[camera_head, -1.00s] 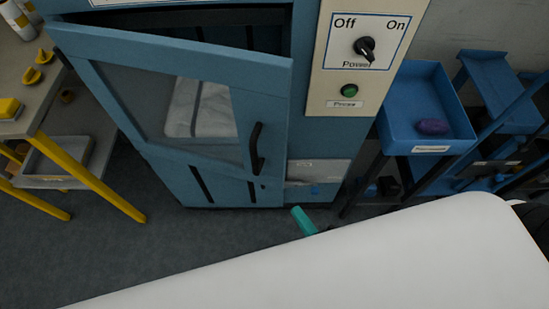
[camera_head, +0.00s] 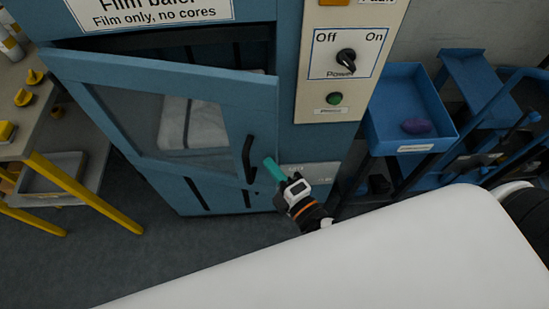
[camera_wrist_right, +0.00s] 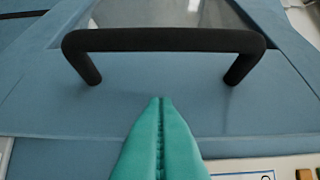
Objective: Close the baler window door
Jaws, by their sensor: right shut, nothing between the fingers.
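The baler window door (camera_head: 110,100) is blue with a clear pane and stands ajar, its top edge swung out from the blue baler body (camera_head: 290,75). A black bar handle (camera_head: 249,158) is fixed near the door's right edge. It also spans the right wrist view as a black handle (camera_wrist_right: 165,40). My right gripper (camera_head: 268,162) has teal fingers and is just right of the handle. In the right wrist view the fingers (camera_wrist_right: 160,101) are together and empty, pointing at the door face below the handle. I cannot tell whether they touch the door. My left gripper is not in view.
A cream control panel (camera_head: 312,95) with a black power knob (camera_head: 346,62) and green button (camera_head: 334,99) is right of the door. A blue tray (camera_head: 405,110) holding a purple item stands further right. A yellow-legged table (camera_head: 80,190) is at the left.

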